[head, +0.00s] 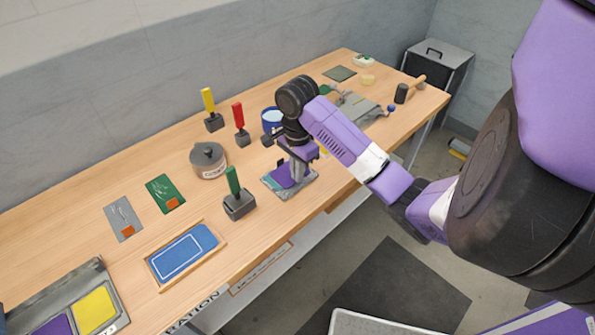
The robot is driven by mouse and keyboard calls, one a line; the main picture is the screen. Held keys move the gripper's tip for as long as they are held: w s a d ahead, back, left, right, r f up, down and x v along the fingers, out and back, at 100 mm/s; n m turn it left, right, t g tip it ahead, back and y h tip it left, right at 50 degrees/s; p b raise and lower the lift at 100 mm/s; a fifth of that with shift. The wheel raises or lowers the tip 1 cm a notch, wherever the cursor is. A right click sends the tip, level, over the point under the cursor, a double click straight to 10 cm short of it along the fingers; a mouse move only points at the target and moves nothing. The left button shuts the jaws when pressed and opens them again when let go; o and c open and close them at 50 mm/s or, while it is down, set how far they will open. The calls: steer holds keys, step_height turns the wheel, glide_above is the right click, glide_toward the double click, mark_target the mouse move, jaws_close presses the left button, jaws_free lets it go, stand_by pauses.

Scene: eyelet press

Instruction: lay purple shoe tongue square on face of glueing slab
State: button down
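A flat purple piece, which looks like the shoe tongue (282,178), lies on or just over a grey-teal slab (286,196) near the table's front edge. The slab looks like the glueing slab. My gripper (297,172) points down over the slab, right at the purple piece. The gripper and my wrist hide part of both. The view is too small to tell whether the fingers are open or shut on the piece, or whether the piece lies fully flat and square.
Behind are red-handled (241,137) and yellow-handled (213,121) tools and a blue cup (271,121). A blue framed tray (186,253) lies front left. Bare wood lies between these things.

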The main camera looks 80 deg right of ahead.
steer(key=shift+f, duration=0.5)
stand_by(1.3)
steer(key=c, duration=1.6)
jaws_free()
steer(key=shift+o, duration=0.2)
step_height(320, 180, up, 5)
steer(key=p, duration=0.2)
steer(key=shift+d+r+p, duration=0.15)
steer(key=shift+r+p, duration=0.05)
steer(key=shift+p, duration=0.15)
steer(key=shift+r, duration=1.2)
